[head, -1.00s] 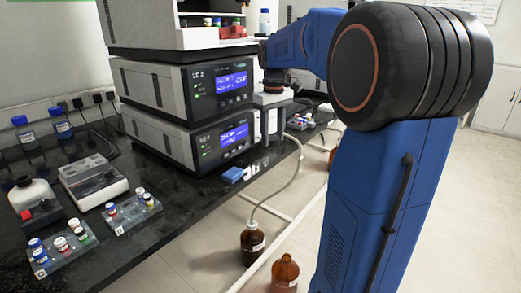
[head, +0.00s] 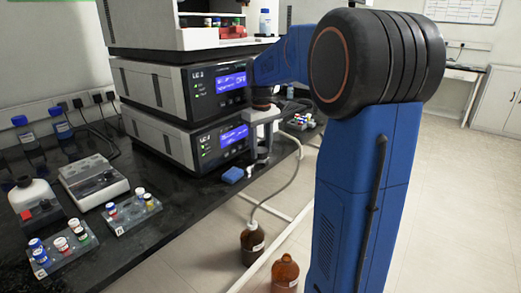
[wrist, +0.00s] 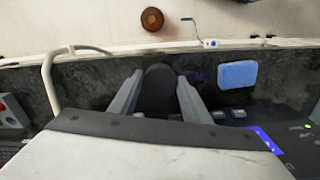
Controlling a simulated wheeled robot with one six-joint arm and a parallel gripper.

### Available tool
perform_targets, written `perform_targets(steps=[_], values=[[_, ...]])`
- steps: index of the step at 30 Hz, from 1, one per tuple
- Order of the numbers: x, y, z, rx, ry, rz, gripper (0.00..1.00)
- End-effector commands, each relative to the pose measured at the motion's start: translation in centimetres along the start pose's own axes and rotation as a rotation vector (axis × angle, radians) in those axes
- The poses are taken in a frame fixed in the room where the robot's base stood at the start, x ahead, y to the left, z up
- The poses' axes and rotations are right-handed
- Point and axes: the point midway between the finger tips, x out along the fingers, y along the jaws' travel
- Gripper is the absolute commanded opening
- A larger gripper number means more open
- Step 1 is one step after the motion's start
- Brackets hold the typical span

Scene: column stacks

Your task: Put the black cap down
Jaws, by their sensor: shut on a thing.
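The black cap (wrist: 160,92) is a dark round shape between the two grey fingers of my gripper (wrist: 157,82) in the wrist view. My gripper is shut on it, over the black bench top (wrist: 100,74) near its front edge. In the head view my gripper (head: 262,150) points down in front of the lower instrument, just right of the blue sponge. The cap is too small to make out there. I cannot tell whether the cap touches the bench.
A blue sponge (wrist: 237,74) lies close to my gripper on the bench. Stacked instruments (head: 215,140) stand behind. A brown bottle (head: 285,272) and another with a tube (head: 253,245) stand below the bench edge. Vial racks (head: 133,213) sit at front left.

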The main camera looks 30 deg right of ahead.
Motion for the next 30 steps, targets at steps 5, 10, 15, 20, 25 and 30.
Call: perform_targets(steps=[5,10,15,20,25,30], values=[[0.8,-0.1,-0.4,0.0,0.0,0.0,0.23],[0.8,-0.1,-0.4,0.0,0.0,0.0,0.23],[1.2,-0.1,-0.4,0.0,0.0,0.0,0.23],[1.6,-0.1,-0.4,0.0,0.0,0.0,0.23],[1.9,-0.1,-0.4,0.0,0.0,0.0,0.22],[1.9,-0.1,-0.4,0.0,0.0,0.0,0.6]])
